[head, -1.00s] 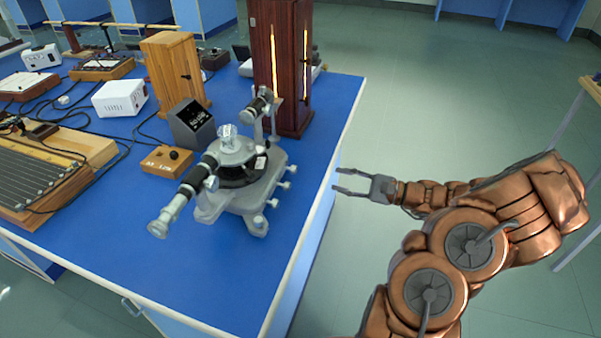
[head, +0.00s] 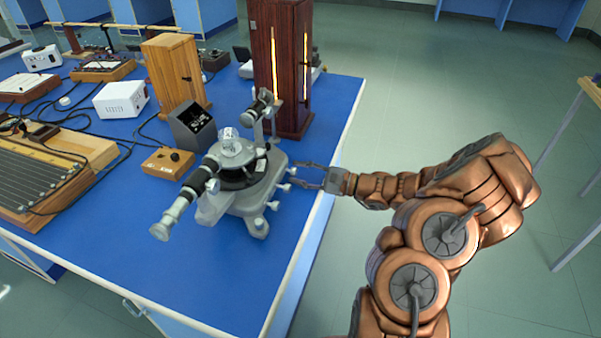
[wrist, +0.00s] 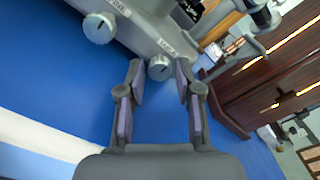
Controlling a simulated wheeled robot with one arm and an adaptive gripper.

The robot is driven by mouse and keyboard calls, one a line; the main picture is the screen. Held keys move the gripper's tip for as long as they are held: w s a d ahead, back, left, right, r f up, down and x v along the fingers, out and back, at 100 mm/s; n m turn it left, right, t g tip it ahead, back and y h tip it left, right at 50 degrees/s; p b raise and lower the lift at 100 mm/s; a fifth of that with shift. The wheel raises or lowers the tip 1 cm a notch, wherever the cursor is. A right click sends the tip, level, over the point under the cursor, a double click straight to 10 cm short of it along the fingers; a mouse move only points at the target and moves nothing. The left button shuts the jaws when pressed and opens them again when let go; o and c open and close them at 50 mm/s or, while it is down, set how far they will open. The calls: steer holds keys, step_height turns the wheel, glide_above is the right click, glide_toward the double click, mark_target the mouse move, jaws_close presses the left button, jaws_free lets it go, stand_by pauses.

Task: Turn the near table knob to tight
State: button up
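The grey spectrometer (head: 240,200) stands near the right edge of the blue bench, with several small knobs along its right side. In the wrist view, one round grey knob (wrist: 160,68) with a dark line on its face lies between my fingertips; the label beside it is too blurred to read surely. In the head view this appears to be the far side knob (head: 291,171). A second knob (wrist: 99,27) labelled "FINE" lies up and left of it. My gripper (head: 294,174) is open, its fingertips on either side of the knob with small gaps; it also shows in the wrist view (wrist: 160,72).
A dark wooden cabinet (head: 276,60) with a glowing slit stands behind the spectrometer, to the right in the wrist view (wrist: 260,85). A small wooden box with a black knob (head: 168,163) sits left. The bench (head: 300,225) is bare near its right edge; open floor lies beyond.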

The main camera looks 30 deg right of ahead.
steer(key=shift+c, duration=0.4)
jaws_close()
steer(key=shift+r+m+p, duration=0.1)
steer(key=shift+m+p, duration=0.2)
steer(key=shift+p, duration=0.1)
steer(key=m+p, duration=0.2)
steer(key=shift+r+m+p, duration=0.1)
steer(key=shift+m+p, duration=0.25)
steer(key=shift+m, duration=0.05)
steer(key=m+p, duration=0.4)
steer(key=m, duration=0.1)
steer(key=shift+p, duration=0.3)
steer(key=m+p, duration=0.3)
steer(key=m, duration=0.2)
steer(key=shift+s+a, duration=0.1)
steer(key=shift+a, duration=0.05)
steer(key=shift+f+m+p, duration=0.2)
steer(key=shift+m+p, duration=0.85)
steer(key=shift+m, duration=1.15)
